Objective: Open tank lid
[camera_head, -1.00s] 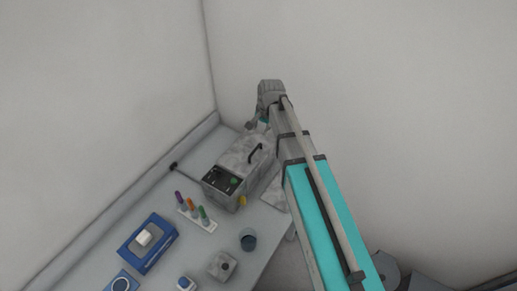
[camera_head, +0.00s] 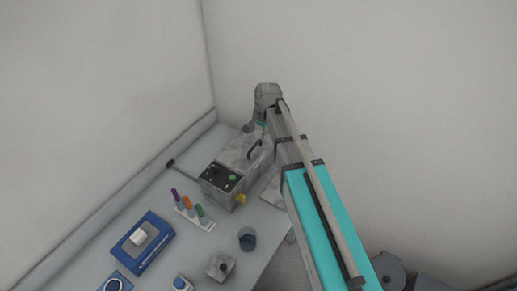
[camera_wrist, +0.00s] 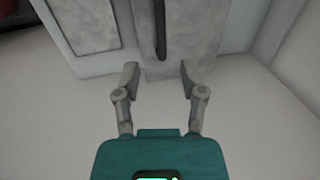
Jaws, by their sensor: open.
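The tank (camera_head: 232,171) is a grey box with a dark control panel at its front, standing at the back of the table. Its lid (camera_head: 242,148) is a mottled grey slab with a black bar handle (camera_head: 255,149); it looks closed. In the wrist view the lid (camera_wrist: 184,45) shows at the top, with the dark handle (camera_wrist: 160,28) running up its middle. My gripper (camera_wrist: 158,75) is open and empty, its two fingers at either side of the lid's near end. I cannot tell whether they touch it. In the head view my wrist hides the fingers.
A rack of coloured tubes (camera_head: 191,213), a blue tray (camera_head: 142,243) with a white block, a dark cup (camera_head: 247,239) and a small grey block (camera_head: 220,265) stand in front of the tank. Walls close in behind and left.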

